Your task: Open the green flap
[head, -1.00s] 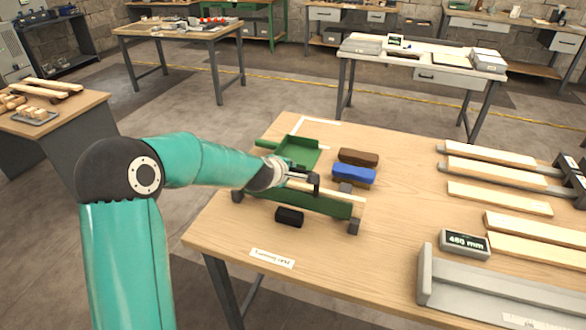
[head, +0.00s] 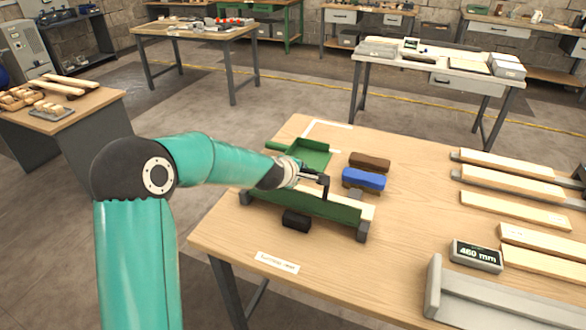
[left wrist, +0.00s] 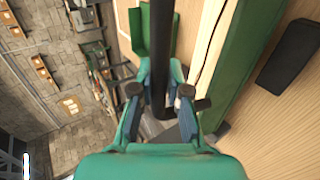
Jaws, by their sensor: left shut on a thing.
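The green flap (head: 320,205) appears to be the long green panel on the front of a low fixture on the wooden bench. A pale wood strip (head: 358,206) lies right behind it. My left gripper (head: 318,180) is over the fixture's middle, shut on a dark upright bar. In the left wrist view this dark bar (left wrist: 160,50) runs between the two fingers of my gripper (left wrist: 161,103). A long green panel (left wrist: 238,70) lies to its right there. The bar's lower end and its join to the flap are hidden. My right gripper is not in view.
A green dustpan (head: 316,154) lies behind the fixture. Blue (head: 363,179) and brown (head: 370,162) blocks lie to its right. A black block (head: 296,220) lies in front; it also shows in the wrist view (left wrist: 288,55). Wood strips (head: 515,210) and a display (head: 476,255) stand farther right.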

